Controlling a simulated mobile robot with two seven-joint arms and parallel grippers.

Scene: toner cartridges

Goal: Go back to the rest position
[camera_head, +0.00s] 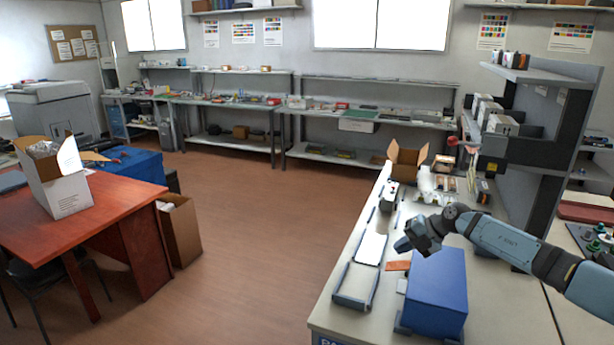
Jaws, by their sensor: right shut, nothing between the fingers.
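My right gripper (408,246) is at the end of my right arm, which comes in from the right edge. The gripper is shut and empty, above the long white bench (335,312). It appears just above and left of a blue box (437,285) that stands near the bench's front end. My left gripper is not in view.
A pale tray-like frame (354,300) and an open cardboard box (407,163) are on the bench. A dark shelf unit (550,150) rises at the right. A red-brown desk (110,210) bears an open white carton (62,190) at left. The floor between is clear.

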